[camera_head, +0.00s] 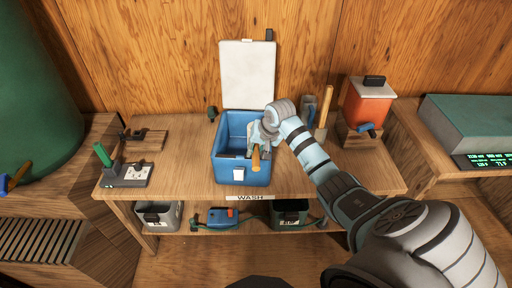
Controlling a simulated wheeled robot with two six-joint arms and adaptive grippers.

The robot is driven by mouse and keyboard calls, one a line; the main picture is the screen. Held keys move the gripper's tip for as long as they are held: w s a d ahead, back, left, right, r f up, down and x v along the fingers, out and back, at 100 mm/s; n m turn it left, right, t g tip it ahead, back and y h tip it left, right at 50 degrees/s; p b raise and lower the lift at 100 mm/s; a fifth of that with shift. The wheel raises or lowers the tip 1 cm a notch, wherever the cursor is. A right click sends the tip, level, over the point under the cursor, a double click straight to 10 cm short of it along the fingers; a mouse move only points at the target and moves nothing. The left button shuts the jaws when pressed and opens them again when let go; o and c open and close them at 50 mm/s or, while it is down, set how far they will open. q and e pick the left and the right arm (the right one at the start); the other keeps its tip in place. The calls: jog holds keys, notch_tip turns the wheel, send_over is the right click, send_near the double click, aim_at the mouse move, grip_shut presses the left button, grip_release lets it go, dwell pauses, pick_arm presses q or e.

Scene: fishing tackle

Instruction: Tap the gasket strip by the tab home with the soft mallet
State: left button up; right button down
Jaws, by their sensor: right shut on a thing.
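A blue box (230,165) stands open on the bench, its pale lid (248,75) raised against the wall. A small white tab (238,174) shows on its front. My right gripper (259,141) is over the box's right side, near the front rim. It is shut on a tool with an orange-brown wooden handle (255,158), which I take to be the soft mallet. The handle's end points toward me; its head is hidden by the gripper. The gasket strip is too small to make out on the rim. My left gripper is not in view.
An orange container (367,104) and an upright wooden-handled tool (324,112) stand behind my right arm. A green-handled fixture (125,172) sits at the bench's left. Bins, including a grey one (158,216), are on the lower shelf. Bench left of the box is mostly clear.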

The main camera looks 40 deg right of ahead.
notch_tip(320, 180, down, 4)
jog(key=shift+a+r+b, duration=0.1)
jog(key=shift+r+b, duration=0.05)
jog(key=shift+b, duration=0.45)
jog(key=shift+r+p, duration=0.3)
jog(key=shift+p, duration=0.1)
jog(key=r, duration=0.1)
jog(key=r+p, duration=0.1)
jog(key=r, duration=0.1)
jog(key=shift+w+d+r, duration=0.1)
jog(key=shift+d, duration=0.1)
jog(key=shift+a+r, duration=0.15)
jog(key=shift+r, duration=0.05)
jog(key=shift+r, duration=0.2)
jog(key=shift+f, duration=0.1)
